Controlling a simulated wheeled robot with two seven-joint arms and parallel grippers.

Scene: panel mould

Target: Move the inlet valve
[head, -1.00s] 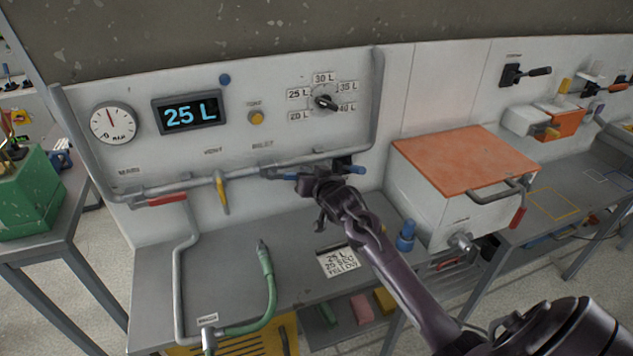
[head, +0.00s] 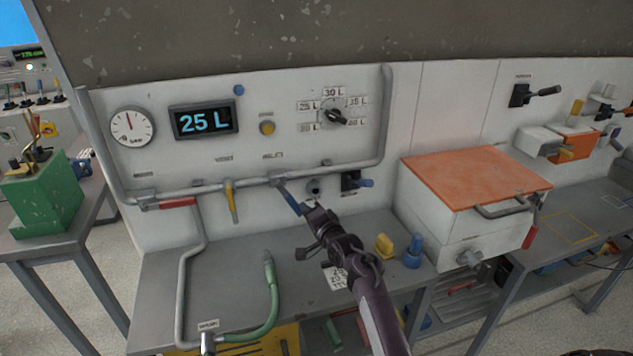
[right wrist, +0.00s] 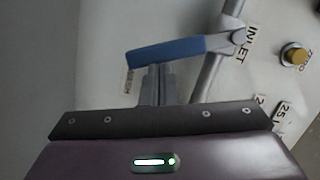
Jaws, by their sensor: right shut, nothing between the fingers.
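The inlet valve's blue lever (head: 289,200) hangs from the grey pipe and slants down to the right. In the right wrist view the blue lever (right wrist: 165,57) lies across the picture, beside the INLET label (right wrist: 246,45). My right gripper (head: 310,212) is shut and empty at the lever's lower end. In the right wrist view its closed fingertips (right wrist: 158,75) are right against the lever's edge; whether they touch cannot be told. My left gripper is not in view.
A yellow vent lever (head: 231,200) and a red lever (head: 178,203) sit left on the same pipe. A second blue lever (head: 365,183) is to the right. A green hose (head: 273,290), yellow block (head: 383,243) and blue item (head: 413,250) are on the bench.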

